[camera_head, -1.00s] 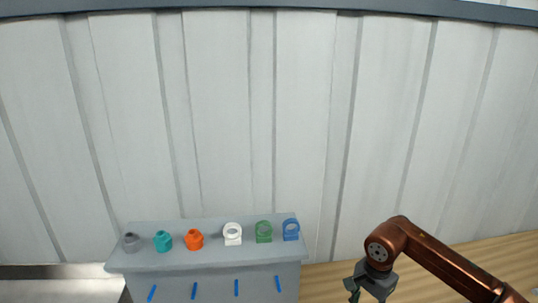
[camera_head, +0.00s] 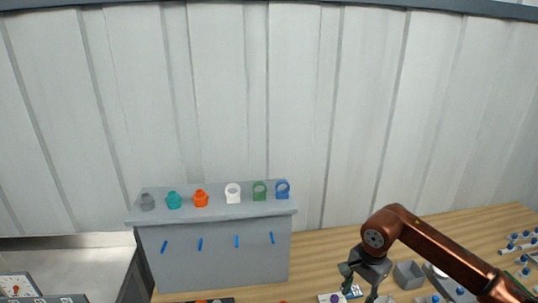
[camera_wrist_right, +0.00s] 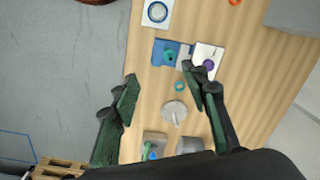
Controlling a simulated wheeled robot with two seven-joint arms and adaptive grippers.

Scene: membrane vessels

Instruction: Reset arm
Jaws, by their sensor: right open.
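My right arm, copper-brown, comes in from the right in the head view, and its dark gripper (camera_head: 358,284) hangs over the wooden table, cut off near the bottom edge. In the right wrist view the two green-padded fingers of this gripper (camera_wrist_right: 160,84) are spread wide with nothing between them. Below them lie the table top and part of the grey floor. My left gripper is in neither view.
A grey shelf (camera_head: 215,245) holds several coloured fittings and rings against the panelled wall. In the wrist view, a blue block (camera_wrist_right: 163,52), a white block (camera_wrist_right: 208,55) and a round grey disc (camera_wrist_right: 174,112) lie on the table. A grey bin (camera_head: 408,275) stands beside the arm.

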